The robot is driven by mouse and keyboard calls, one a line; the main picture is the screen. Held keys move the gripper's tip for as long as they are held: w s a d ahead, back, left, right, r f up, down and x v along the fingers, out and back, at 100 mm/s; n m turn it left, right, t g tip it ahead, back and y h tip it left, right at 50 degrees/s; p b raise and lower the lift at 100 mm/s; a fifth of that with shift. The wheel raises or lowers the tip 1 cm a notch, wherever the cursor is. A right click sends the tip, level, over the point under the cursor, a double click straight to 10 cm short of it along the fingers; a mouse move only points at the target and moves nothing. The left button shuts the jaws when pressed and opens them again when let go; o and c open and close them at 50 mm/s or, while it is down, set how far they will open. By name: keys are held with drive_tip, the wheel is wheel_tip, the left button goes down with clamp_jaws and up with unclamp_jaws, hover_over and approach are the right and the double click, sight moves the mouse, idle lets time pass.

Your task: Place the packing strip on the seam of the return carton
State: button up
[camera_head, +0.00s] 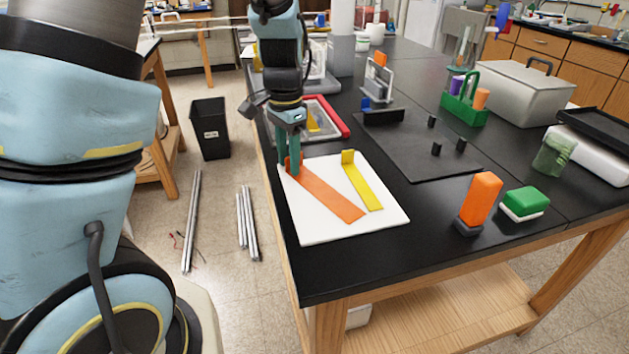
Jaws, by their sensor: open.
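Two flat strips lie on a white board (318,230) near the table's front left corner. One is a wide orange strip (330,196), the other a narrower yellow strip (366,190); each has an upright tab at its far end. I cannot tell which is the packing strip. My gripper (290,165) points down with green fingers at the orange strip's tab. It is open, and the fingers partly hide the tab; contact cannot be told. I cannot make out a return carton with a seam.
A black plate (410,155) with short posts and a raised bar lies right of the board. An orange block (480,196) and a green-and-white block (525,202) stand at right. A red-edged tray (333,117), green caddy (462,108) and grey box (520,95) are behind.

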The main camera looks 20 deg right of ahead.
drive_tip(key=shift+c, duration=0.2)
clamp_jaws()
idle(0.5)
